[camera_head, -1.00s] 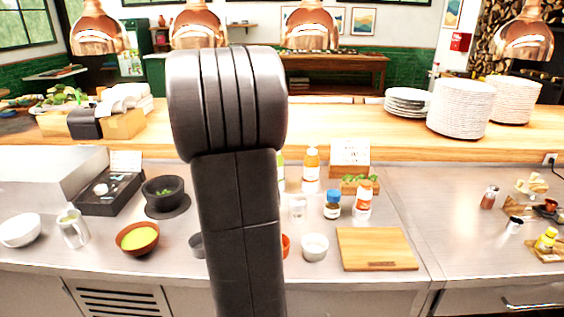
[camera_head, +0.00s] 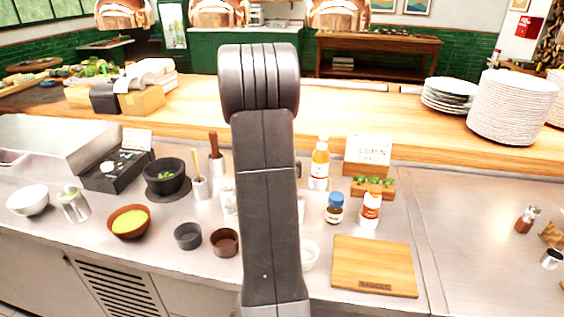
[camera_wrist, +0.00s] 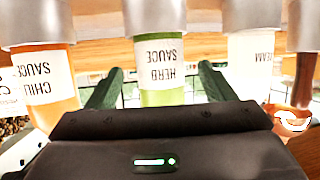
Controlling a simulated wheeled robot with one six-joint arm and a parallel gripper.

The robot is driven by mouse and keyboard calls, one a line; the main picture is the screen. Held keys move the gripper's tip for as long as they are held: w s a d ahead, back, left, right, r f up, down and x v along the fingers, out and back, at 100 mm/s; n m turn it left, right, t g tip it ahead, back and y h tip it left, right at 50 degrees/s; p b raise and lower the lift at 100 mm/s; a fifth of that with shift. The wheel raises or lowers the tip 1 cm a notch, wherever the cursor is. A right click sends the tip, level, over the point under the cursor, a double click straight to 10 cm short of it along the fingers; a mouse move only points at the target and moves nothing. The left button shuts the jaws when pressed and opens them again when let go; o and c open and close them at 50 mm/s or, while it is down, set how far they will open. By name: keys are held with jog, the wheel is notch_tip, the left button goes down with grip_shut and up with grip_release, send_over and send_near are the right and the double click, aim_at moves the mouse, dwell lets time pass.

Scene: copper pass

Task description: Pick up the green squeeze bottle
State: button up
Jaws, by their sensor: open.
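The green squeeze bottle (camera_wrist: 162,96) is in the middle of the wrist view, with a white label reading "HERB SAUCE" upside down. My gripper (camera_wrist: 161,70) is open, with one dark finger on each side of the bottle in the picture. I cannot tell how deep the bottle sits between the fingers, and I see no clear contact. The gripper's body hides one end of the bottle. In the head view my arm hides both the bottle and the gripper.
An orange chili sauce bottle (camera_wrist: 50,98) and a white-labelled bottle (camera_wrist: 248,75) flank the green one. In the head view, a blue-capped jar (camera_head: 335,209), a cutting board (camera_head: 374,268) and dark cups (camera_head: 187,236) stand on the steel counter. Plates (camera_head: 512,108) are stacked on the wooden shelf.

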jog(key=shift+p+x, duration=0.5)
jog(key=shift+x, duration=1.65)
jog(key=shift+s+f, duration=0.1)
jog(key=shift+f, duration=0.05)
jog(key=shift+c, duration=0.5)
jog(key=c, duration=0.7)
